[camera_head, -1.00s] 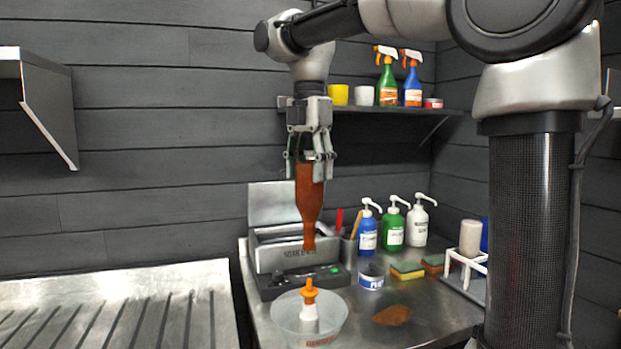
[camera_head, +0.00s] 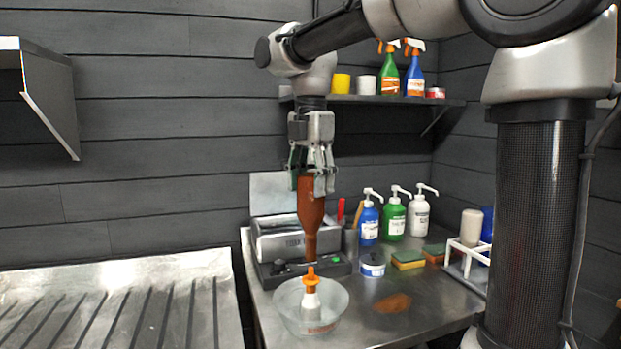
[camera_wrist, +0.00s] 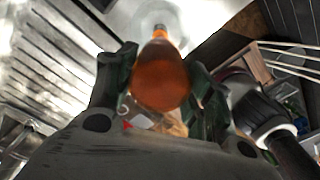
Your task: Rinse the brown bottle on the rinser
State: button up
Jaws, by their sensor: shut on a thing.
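The brown bottle (camera_head: 311,208) hangs neck-down in my gripper (camera_head: 313,180), which is shut on its base end. It also shows between the fingers in the wrist view (camera_wrist: 160,78). The rinser is a clear round bowl (camera_head: 338,305) with a white post and an orange nozzle (camera_head: 311,277) on the metal counter. The bottle mouth is just above the nozzle tip and looks nearly in line with it. I cannot tell whether they touch.
A grey metal box (camera_head: 295,240) stands close behind the rinser. A round tin (camera_head: 372,268), a sponge (camera_head: 408,260) and pump bottles (camera_head: 393,218) are to the right. A ribbed metal drainboard (camera_head: 120,310) lies left. A shelf (camera_head: 380,100) with spray bottles is on the back wall.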

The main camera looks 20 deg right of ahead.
aim_at(311, 202)
jog(key=o, duration=0.7)
jog(key=shift+c, duration=1)
jog(key=shift+f, duration=2.25)
